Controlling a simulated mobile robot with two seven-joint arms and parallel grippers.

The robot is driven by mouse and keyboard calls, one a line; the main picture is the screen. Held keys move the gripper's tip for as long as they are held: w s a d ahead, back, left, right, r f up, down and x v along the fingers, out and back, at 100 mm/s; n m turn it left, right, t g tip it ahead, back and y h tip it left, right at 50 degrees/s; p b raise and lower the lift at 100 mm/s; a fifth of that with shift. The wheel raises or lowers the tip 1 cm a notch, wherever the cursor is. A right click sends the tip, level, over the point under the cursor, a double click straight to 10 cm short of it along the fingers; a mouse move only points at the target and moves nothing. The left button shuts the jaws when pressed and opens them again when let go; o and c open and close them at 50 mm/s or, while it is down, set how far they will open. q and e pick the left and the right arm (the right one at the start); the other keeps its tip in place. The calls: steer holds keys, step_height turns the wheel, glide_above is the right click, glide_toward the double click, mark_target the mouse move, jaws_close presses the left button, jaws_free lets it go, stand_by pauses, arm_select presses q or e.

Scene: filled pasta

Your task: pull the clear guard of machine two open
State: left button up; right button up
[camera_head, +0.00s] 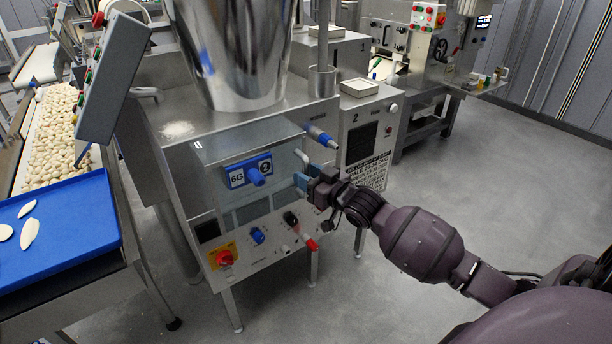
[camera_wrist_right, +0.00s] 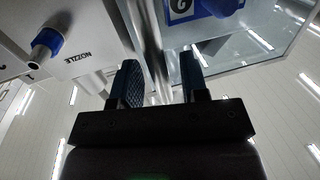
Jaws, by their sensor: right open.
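The clear guard (camera_head: 215,152) is a see-through panel across the front of the steel machine (camera_head: 160,128). It looks closed. Behind it are a blue plate marked 6G and 2 (camera_head: 237,177) and a blue knob. A thin metal bar handle (camera_head: 301,157) stands at the guard's right edge. My right gripper (camera_head: 303,182) is at this edge, its blue fingers pointing left. In the right wrist view my right gripper (camera_wrist_right: 162,78) is open, and the metal bar (camera_wrist_right: 154,50) runs between its two fingers. Firm contact cannot be told. My left gripper is not in view.
Below the guard is a panel with a red button (camera_head: 224,257), blue and black knobs and a red-tipped lever (camera_head: 311,244). A blue nozzle (camera_head: 322,137) sticks out above my right gripper. A blue tray (camera_head: 75,251) stands left. Floor at right is clear.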

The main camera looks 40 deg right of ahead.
steer(key=shift+w, duration=0.25)
steer(key=shift+c, duration=0.5)
jaws_close()
steer(key=shift+s+a, duration=0.1)
steer(key=shift+a, duration=0.1)
